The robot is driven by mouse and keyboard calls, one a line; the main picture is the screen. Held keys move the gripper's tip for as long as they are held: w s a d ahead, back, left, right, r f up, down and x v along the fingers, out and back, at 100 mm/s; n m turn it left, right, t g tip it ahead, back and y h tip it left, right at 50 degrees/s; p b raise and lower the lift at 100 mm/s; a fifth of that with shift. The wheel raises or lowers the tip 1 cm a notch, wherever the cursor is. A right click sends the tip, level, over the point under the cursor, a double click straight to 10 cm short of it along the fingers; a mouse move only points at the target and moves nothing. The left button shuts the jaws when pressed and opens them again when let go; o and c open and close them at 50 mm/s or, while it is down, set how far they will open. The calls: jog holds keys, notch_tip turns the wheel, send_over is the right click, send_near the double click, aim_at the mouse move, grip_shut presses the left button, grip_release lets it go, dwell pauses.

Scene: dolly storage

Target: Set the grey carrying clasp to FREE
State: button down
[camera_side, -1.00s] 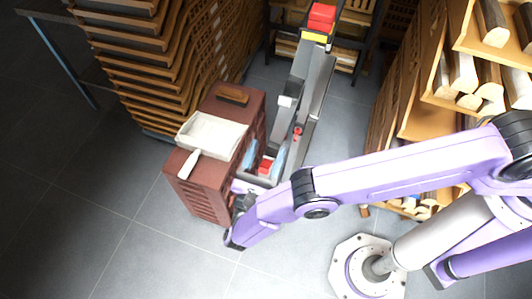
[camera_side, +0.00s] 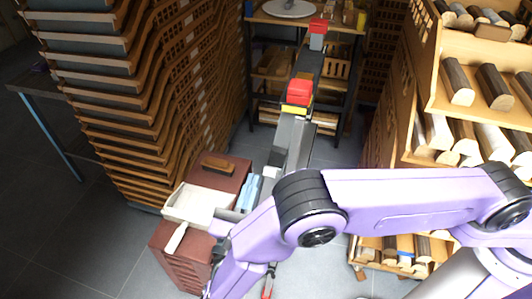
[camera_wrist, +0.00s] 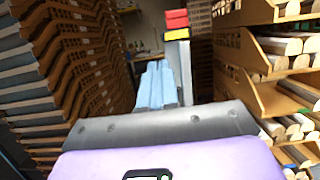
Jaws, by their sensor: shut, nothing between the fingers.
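The dolly's grey upright (camera_side: 293,145) stands beyond my arm in the side view, topped by a red block with a yellow band (camera_side: 297,93). In the wrist view the grey upright (camera_wrist: 178,70) with its red and yellow top stands ahead, right of centre. I cannot pick out the grey carrying clasp or its setting; my purple arm covers the lower dolly in the side view. My gripper's fingers do not show: the arm's end is hidden or out of frame in the side view, and only purple and grey housing fills the bottom of the wrist view.
A dark red cabinet (camera_side: 222,177) left of the dolly carries a white dustpan (camera_side: 197,204) and a brown brush (camera_side: 218,164). Blue bundles (camera_wrist: 157,85) lie ahead in the wrist view. Stacked trays (camera_side: 150,110) stand left, wooden racks (camera_side: 440,120) right. Floor is open front left.

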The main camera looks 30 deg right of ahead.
notch_tip(320, 180, up, 7)
jog(key=m, duration=0.1)
jog(key=w+d+f+m+g+y, duration=0.1)
jog(key=w+d+f+m+g, duration=0.3)
jog(key=m+g, duration=0.8)
jog(key=w+d+m+g+y, duration=0.1)
jog(key=w+d+m+g, duration=0.35)
jog(key=m, duration=1.25)
jog(key=w+d+r+m+g+y, duration=0.15)
jog(key=w+m+y, duration=0.25)
jog(key=m+y, duration=0.55)
jog(key=w+d+r+m+g+y, duration=0.1)
jog(key=w+r+m+g+y, duration=0.25)
jog(key=m, duration=1.15)
send_near(271, 171)
jog(key=shift+t, duration=0.45)
jog(key=x, duration=0.5)
jog(key=shift+w+d+f, duration=0.1)
jog(key=shift+d+f, duration=0.15)
jog(key=shift+f, duration=0.2)
